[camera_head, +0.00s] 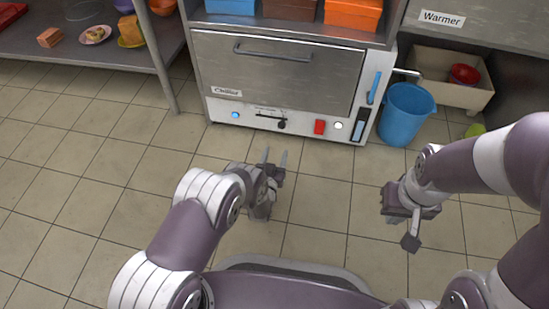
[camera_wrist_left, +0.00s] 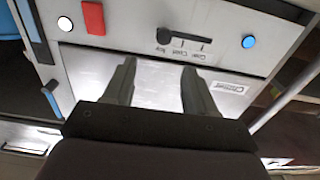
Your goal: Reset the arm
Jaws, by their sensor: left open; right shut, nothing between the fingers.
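My left gripper (camera_head: 274,160) is in the middle of the head view, in front of the cooker's lower panel. Its two fingers are apart and empty, pointing toward the cooker. In the left wrist view the open fingers (camera_wrist_left: 157,80) show against the cooker's metal door, with the control panel beyond the tips. My right gripper (camera_head: 410,240) is at the right of the head view, over the floor. It is shut, and nothing shows in it.
A metal shelf (camera_head: 90,50) holds food at left.

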